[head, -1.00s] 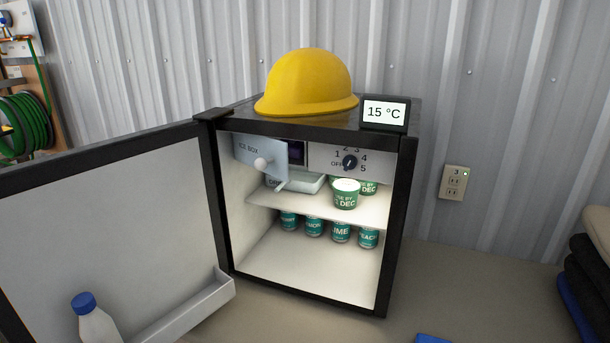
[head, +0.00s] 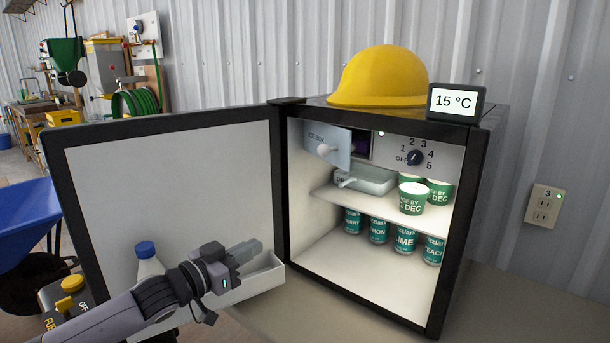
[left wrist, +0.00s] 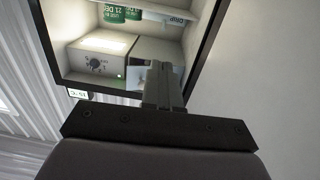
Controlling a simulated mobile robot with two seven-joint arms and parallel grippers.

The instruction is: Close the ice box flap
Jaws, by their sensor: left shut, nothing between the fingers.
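My right gripper is not in view.
The fridge door (head: 175,190) stands wide open to the left, with a bottle (head: 150,267) in its shelf (head: 262,278). Cups (head: 412,203) and a tray (head: 370,180) sit on the upper shelf, cans (head: 404,239) below. A yellow helmet (head: 380,77) is on top.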

